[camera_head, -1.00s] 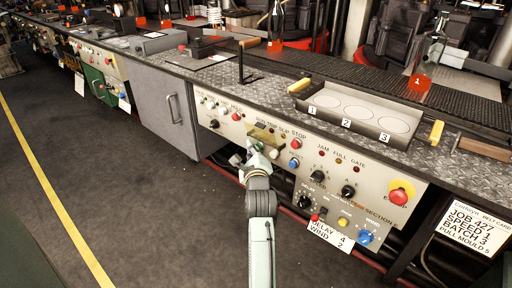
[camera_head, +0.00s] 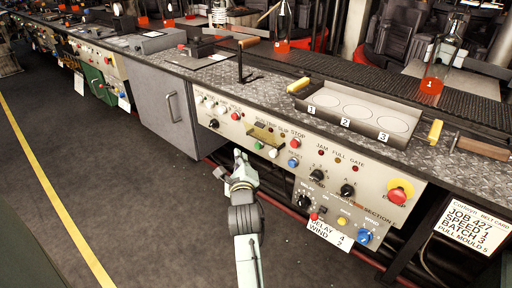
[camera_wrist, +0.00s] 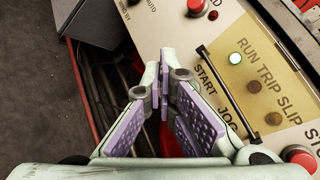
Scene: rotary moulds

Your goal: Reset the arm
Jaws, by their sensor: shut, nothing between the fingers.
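My gripper (camera_head: 240,158) is in front of the lower edge of the control panel (camera_head: 330,165) in the head view, apart from it and over the dark floor. In the wrist view my gripper (camera_wrist: 163,75) shows its two purple-padded fingers, their tips together with nothing held. Beyond the fingers the panel carries the words RUN, TRIP, SLIP, START and JOG. A metal bar handle (camera_wrist: 228,92) runs across the panel there.
The bench top holds a tray (camera_head: 357,112) with places numbered 1 to 3. A bottle with an orange base (camera_head: 432,85) stands on the belt behind. A red stop button on a yellow ring (camera_head: 397,195) is on the panel's right. Floor at left is clear.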

